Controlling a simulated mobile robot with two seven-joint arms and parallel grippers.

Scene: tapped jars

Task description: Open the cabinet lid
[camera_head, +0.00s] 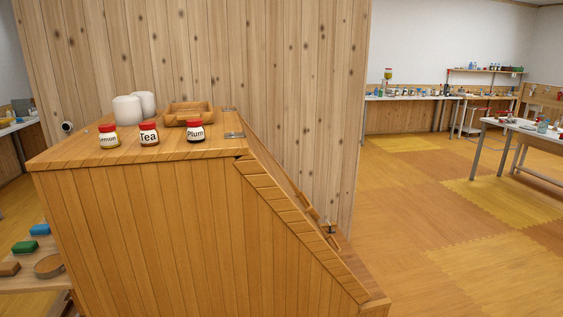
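The wooden cabinet (170,235) stands in the left and middle of the view, seen from its side. Its slanted lid (275,180) slopes down to the right from the flat top and is seen almost edge-on. It appears to lie down along the slope, but the steep angle hides most of its face. Metal hinge plates (234,135) show at the top edge. A small dark fitting (330,229) and wooden pieces show near the lower end. Neither of my grippers is in view.
On the cabinet top stand jars labelled Lemon (108,136), Tea (148,135) and Plum (195,132), white cylinders (128,110) and a wooden tray (187,121). A plank wall (230,50) rises behind. A low shelf (30,283) holds small items. Open floor (440,240) lies right.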

